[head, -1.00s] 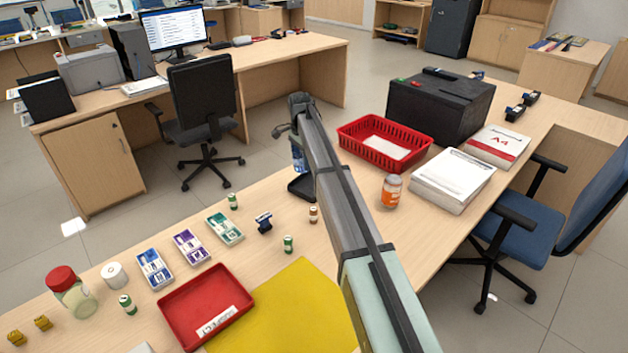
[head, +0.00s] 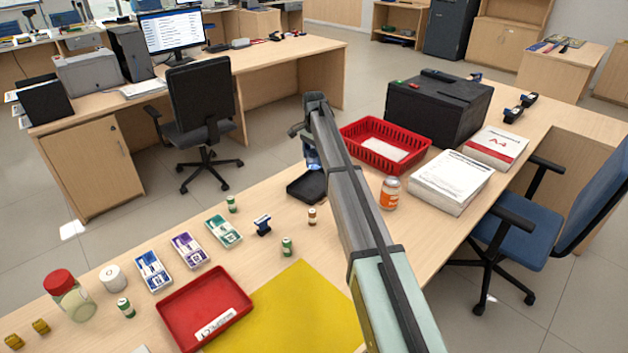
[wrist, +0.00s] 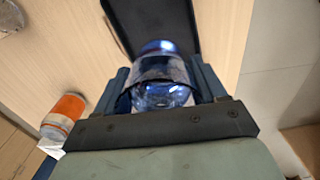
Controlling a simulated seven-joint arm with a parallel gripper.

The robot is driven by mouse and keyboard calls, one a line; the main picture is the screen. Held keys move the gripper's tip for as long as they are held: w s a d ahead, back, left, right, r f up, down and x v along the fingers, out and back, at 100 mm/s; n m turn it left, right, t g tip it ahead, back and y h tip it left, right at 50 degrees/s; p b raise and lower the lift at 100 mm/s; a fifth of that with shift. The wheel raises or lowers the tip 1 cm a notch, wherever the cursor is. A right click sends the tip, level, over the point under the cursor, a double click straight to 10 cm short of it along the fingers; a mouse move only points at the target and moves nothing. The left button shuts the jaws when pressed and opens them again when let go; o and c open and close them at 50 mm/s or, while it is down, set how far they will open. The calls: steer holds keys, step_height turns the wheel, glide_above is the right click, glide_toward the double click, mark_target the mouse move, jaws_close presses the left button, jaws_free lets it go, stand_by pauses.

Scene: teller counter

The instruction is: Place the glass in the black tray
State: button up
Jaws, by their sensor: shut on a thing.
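A blue, see-through glass (head: 313,161) is held between the fingers of my gripper (head: 311,148), near the back edge of the counter. In the wrist view the glass (wrist: 162,92) sits between both fingers of my gripper (wrist: 162,85), which is shut on it. The black tray (head: 303,189) lies on the counter just below the glass in the head view, partly hidden by my arm. In the wrist view the black tray (wrist: 180,18) shows beyond the glass. I cannot tell whether the glass is touching the tray.
A red basket (head: 415,141) and an orange-labelled jar (head: 390,193) stand right of my arm. A black box (head: 440,107) and paper stacks (head: 450,180) are farther right. Small bottles, a stamp (head: 262,225) and a red tray (head: 190,305) lie to the left.

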steer(key=shift+f, duration=4.7)
steer(key=shift+f, duration=0.1)
steer(key=o, duration=1.3)
steer(key=shift+c, duration=0.2)
step_height(320, 180, up, 12)
steer(key=shift+r, duration=0.1)
